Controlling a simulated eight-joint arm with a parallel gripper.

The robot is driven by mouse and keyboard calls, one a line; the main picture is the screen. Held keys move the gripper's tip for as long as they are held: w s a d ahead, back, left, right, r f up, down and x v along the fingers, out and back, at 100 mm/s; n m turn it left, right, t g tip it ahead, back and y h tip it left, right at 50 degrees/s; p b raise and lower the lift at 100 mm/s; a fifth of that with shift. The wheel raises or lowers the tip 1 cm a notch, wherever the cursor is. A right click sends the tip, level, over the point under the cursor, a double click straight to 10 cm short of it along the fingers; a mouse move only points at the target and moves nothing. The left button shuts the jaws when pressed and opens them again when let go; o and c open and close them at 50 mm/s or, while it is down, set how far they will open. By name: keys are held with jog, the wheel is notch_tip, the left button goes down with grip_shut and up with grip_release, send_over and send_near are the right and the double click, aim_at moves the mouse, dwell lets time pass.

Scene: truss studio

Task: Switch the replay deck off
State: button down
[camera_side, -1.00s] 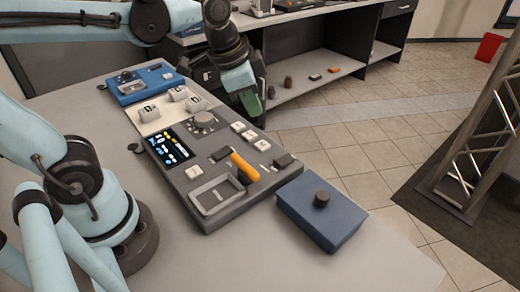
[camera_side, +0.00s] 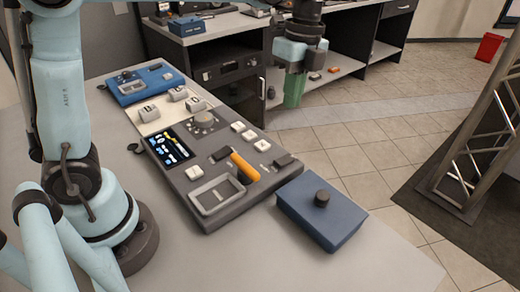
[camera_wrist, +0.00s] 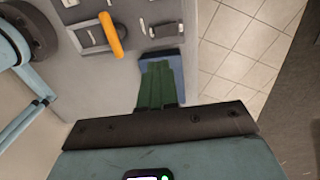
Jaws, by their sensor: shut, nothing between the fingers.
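A grey deck (camera_side: 222,168) with a lit dark screen (camera_side: 168,146) lies on the table; it is probably the replay deck, though I can read no label. It bears a round dial (camera_side: 205,118), pale square buttons (camera_side: 243,132), and an orange-handled lever (camera_side: 244,166). In the wrist view the deck (camera_wrist: 140,22) shows at the top, with the orange handle (camera_wrist: 111,35). My gripper (camera_side: 293,92) is in the air, right of the deck's far part in the side view, touching nothing. Its green fingers (camera_wrist: 160,75) are shut and empty, and hide part of a blue box (camera_wrist: 178,75) in the wrist view.
The blue box (camera_side: 320,222) with a black knob (camera_side: 322,198) stands near the deck's front right. A cream panel with grey blocks (camera_side: 160,122) and a blue unit (camera_side: 145,85) lie at the deck's far end. Shelving (camera_side: 345,52) stands behind. The front of the table is clear.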

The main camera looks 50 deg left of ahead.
aim_at(281, 161)
jog(key=f, duration=0.4)
jog(key=s+f, duration=0.1)
jog(key=f, duration=0.8)
jog(key=shift+s+f, duration=0.25)
jog(key=shift+s, duration=0.05)
jog(key=shift+f, duration=0.2)
jog(key=shift+s+f, duration=0.15)
dwell(0.3)
jog(key=shift+w, duration=0.85)
